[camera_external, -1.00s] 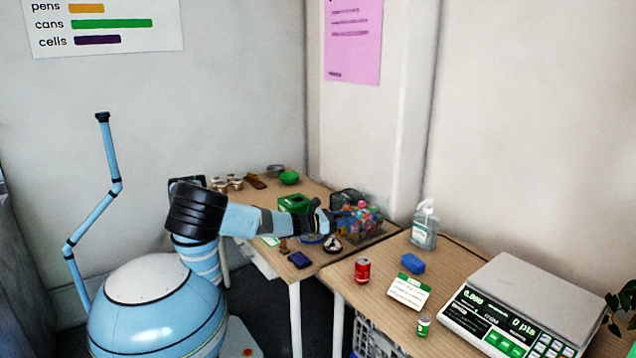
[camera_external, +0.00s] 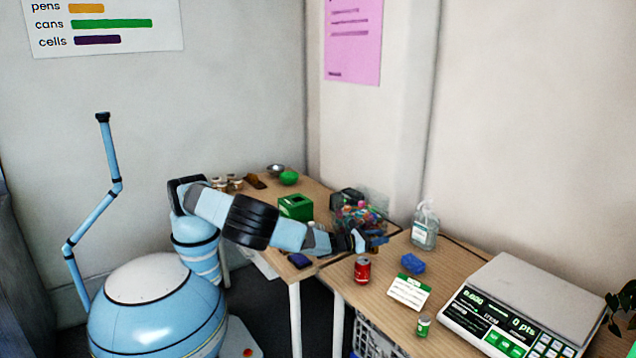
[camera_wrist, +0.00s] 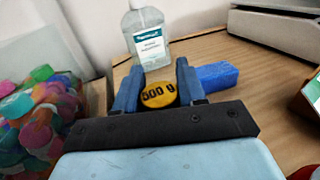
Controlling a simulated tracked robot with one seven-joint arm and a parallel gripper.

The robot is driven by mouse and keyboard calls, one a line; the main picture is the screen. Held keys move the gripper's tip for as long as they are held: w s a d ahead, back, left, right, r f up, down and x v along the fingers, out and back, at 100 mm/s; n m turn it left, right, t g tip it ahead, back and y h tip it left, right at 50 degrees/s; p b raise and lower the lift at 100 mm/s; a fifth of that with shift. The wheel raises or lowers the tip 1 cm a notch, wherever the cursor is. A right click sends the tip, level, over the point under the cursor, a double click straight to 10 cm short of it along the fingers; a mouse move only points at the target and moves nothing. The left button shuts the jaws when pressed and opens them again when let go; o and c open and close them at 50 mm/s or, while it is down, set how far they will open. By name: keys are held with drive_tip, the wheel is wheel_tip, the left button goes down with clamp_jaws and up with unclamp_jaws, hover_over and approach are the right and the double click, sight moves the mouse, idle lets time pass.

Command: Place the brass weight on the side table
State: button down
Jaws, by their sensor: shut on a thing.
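The brass weight (camera_wrist: 158,95), round and yellow and marked 500 g, is between the two blue fingers of my gripper (camera_wrist: 158,88) in the wrist view. My gripper is shut on it. In the external view my gripper (camera_external: 372,240) is over the left end of the right-hand wooden table (camera_external: 385,325), behind the red can. Another wooden table (camera_external: 318,188) adjoins on the left. The frames do not show which is the side table.
A sanitizer bottle (camera_external: 425,228) stands just beyond my gripper. A blue block (camera_external: 412,263), red can (camera_external: 362,270), sign card (camera_external: 409,291), green can (camera_external: 423,326) and scale (camera_external: 522,305) are on the right-hand table. A clear bin of colourful caps (camera_wrist: 35,115) is to the left.

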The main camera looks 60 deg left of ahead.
drive_tip(key=shift+w+d+f, duration=0.1)
drive_tip(key=shift+w+f, duration=0.15)
drive_tip(key=shift+w+d+f, duration=0.1)
drive_tip(key=shift+w+f, duration=0.05)
drive_tip(key=shift+f, duration=0.4)
drive_tip(key=shift+w+d+f, duration=0.1)
drive_tip(key=shift+f, duration=1)
drive_tip(key=shift+f, duration=0.15)
drive_tip(key=c, duration=0.7)
unclamp_jaws()
drive_tip(key=shift+o, duration=0.2)
drive_tip(key=v, duration=1.3)
drive_tip(key=shift+a, duration=0.1)
drive_tip(key=shift+o, duration=0.9)
drive_tip(key=shift+s+a, duration=0.2)
drive_tip(key=shift+s, duration=0.25)
